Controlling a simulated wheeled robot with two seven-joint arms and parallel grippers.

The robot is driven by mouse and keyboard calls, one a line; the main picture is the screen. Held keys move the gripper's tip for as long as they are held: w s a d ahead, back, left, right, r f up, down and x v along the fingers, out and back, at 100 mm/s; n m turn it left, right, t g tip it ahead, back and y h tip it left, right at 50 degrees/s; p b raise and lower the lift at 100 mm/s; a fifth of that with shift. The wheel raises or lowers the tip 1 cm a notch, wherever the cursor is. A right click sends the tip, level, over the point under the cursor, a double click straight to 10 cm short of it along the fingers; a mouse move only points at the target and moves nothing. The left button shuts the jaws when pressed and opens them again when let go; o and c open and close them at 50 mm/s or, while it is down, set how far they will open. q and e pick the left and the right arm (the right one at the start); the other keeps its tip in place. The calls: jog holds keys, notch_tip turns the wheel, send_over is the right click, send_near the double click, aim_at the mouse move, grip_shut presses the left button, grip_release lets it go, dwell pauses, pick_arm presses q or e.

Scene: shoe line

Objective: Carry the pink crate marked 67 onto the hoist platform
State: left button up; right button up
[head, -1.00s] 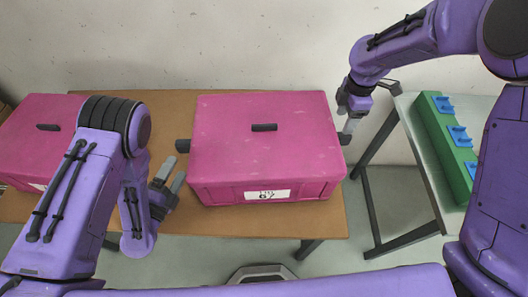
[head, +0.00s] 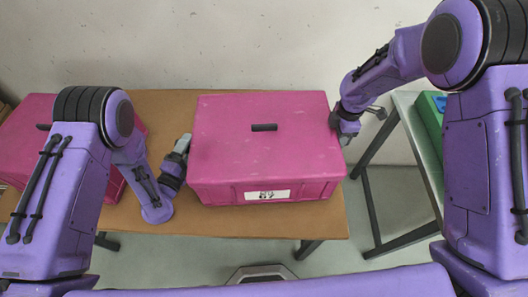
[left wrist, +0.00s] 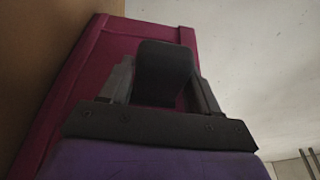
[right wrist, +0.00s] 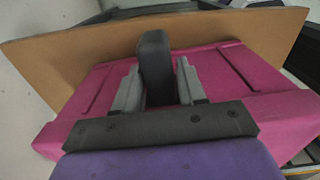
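The pink crate marked 67 (head: 262,150) sits on the brown table, with its label on the front face. In the head view my left gripper (head: 184,144) is at its left side and my right gripper (head: 345,138) at its right side. In the left wrist view a dark side handle (left wrist: 165,72) lies between the two fingers. In the right wrist view the other dark side handle (right wrist: 156,65) lies between the fingers, with the crate (right wrist: 90,95) behind. I cannot tell whether either pair of fingers presses on its handle. The hoist platform cannot be identified for certain.
Another pink crate (head: 25,125) stands at the left, partly hidden by my left arm. The brown table (head: 250,222) has a bare strip in front. A grey-topped stand (head: 418,135) with a green box (head: 430,112) is at the right, across a gap.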

pick_arm(q)
jog(key=c, duration=0.5)
pick_arm(e)
jog(key=c, duration=0.5)
pick_arm(q)
grip_shut()
pick_arm(e)
grip_shut()
